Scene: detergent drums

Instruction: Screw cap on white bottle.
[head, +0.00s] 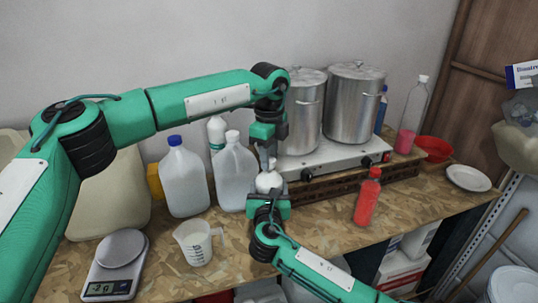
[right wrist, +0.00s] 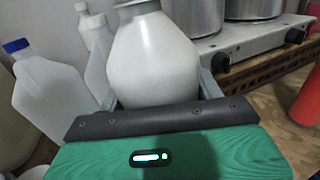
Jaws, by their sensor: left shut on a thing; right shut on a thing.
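The white bottle (head: 268,182) stands upright at the front of the stove; it fills the middle of the right wrist view (right wrist: 150,60). My right gripper (head: 268,198) is shut around the bottle's body from the front. My left gripper (head: 268,160) points down directly over the bottle's neck and is shut on the cap. The cap is too small and too covered by the fingers to make out. The bottle's top is cut off by the upper edge of the right wrist view, so whether cap and neck touch cannot be told.
White jugs (head: 184,180) stand left of the bottle. Two steel pots (head: 355,105) sit on the stove (head: 335,155) behind. A red bottle (head: 368,197) is to the right. A measuring cup (head: 196,243) and a scale (head: 114,270) are front left. The front middle board is mostly clear.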

